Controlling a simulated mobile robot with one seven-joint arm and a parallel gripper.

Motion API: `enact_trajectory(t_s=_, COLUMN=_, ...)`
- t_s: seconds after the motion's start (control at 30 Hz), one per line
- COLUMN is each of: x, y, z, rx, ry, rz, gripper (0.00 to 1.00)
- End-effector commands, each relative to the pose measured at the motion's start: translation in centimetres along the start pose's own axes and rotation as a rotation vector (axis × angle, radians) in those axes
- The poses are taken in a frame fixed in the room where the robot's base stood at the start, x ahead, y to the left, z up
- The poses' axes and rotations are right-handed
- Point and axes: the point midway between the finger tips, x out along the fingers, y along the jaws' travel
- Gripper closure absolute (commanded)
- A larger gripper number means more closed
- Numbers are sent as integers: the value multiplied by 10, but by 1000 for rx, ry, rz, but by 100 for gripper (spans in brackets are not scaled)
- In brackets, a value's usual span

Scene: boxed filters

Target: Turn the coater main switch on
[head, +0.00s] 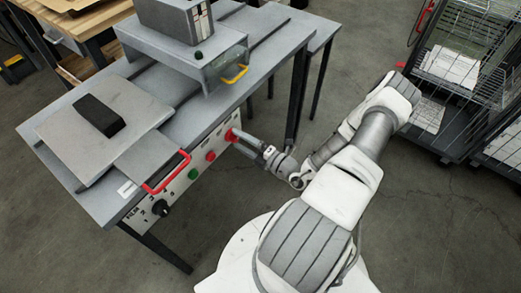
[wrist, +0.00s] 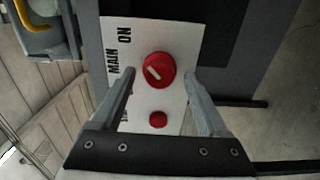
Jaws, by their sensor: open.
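The coater main switch is a round red knob (wrist: 158,70) with a pale diagonal pointer mark, on a white panel lettered MAIN and ON in the wrist view. The lettering reads sideways there. In the head view the main switch (head: 230,135) is at the far right end of the panel on the coater's front. My gripper (wrist: 161,74) is open, with one finger on each side of the knob. I cannot tell whether the fingers touch it. In the head view my gripper (head: 246,140) is right in front of the switch.
A smaller red button (wrist: 158,119) sits beside the switch. Along the panel are a green button (head: 193,174) and a black knob (head: 160,208). A red handle (head: 168,176) and a yellow handle (head: 235,74) stick out above. A wire cage trolley (head: 460,75) stands at right.

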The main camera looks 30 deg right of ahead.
Motion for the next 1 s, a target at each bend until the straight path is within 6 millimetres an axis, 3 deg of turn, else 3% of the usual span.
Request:
enact_trajectory(t_s=0.6, x=-138, y=0, z=0, rx=1, ry=-4, rz=-1, gripper=23)
enact_trajectory(t_s=0.8, x=-161, y=0, z=0, rx=0, ry=-2, rz=0, gripper=23)
enact_trajectory(t_s=1.0, x=-166, y=0, z=0, rx=1, ry=-1, rz=0, gripper=23)
